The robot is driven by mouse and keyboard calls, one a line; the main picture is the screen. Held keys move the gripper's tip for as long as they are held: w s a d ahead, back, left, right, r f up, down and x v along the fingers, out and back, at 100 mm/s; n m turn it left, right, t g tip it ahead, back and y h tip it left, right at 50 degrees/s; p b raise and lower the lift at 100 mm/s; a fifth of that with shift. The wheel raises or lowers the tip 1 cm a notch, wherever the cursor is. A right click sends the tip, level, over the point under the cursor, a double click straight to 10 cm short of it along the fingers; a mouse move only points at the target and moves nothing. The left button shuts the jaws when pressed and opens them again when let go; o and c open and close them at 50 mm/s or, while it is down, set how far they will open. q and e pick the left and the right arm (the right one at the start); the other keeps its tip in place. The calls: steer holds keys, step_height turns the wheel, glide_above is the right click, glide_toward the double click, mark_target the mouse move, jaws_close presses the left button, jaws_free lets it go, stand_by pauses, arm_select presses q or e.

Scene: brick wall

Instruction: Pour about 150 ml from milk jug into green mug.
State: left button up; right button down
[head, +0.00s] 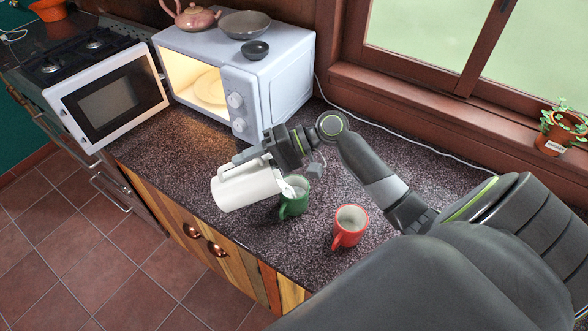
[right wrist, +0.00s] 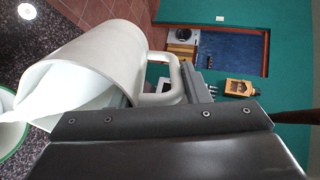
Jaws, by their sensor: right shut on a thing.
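The white milk jug (head: 247,190) is tipped far over to the right, its mouth at the rim of the green mug (head: 294,203). White milk shows at the jug's mouth and over the mug's opening. The green mug stands upright on the dark counter. My right gripper (head: 262,156) is shut on the jug's handle and holds the jug above the counter. In the right wrist view the jug (right wrist: 105,58) lies nearly sideways with milk at its lip, and part of the green mug (right wrist: 12,150) shows at the left edge. The mug's fill level is hidden. My left gripper is out of view.
A red mug (head: 349,226) stands to the right of the green mug. A white microwave (head: 275,92) with its door (head: 108,97) open stands behind, with a teapot (head: 192,16) and bowls on top. A potted plant (head: 561,130) sits on the sill. The counter's front edge is close.

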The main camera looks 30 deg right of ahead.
mark_target(237, 175)
steer(key=shift+d+r, duration=0.1)
steer(key=shift+d, duration=0.05)
steer(key=shift+a+r, duration=0.1)
steer(key=shift+a, duration=0.2)
steer(key=a+f+h+p, duration=0.1)
steer(key=p, duration=0.1)
steer(key=w+a+f+g+h+p, duration=0.1)
steer(key=h+p, duration=0.1)
steer(key=shift+w+a+f+p, duration=0.1)
steer(key=shift+a+f+p, duration=0.2)
steer(key=shift+a+p, duration=0.1)
steer(key=shift+f+h, duration=0.4)
steer(key=shift+a+f+p, duration=0.1)
steer(key=shift+p, duration=0.2)
steer(key=shift+w+a+f+g+h, duration=0.1)
steer(key=shift+f+g+h, duration=0.15)
steer(key=shift+g+h, duration=0.05)
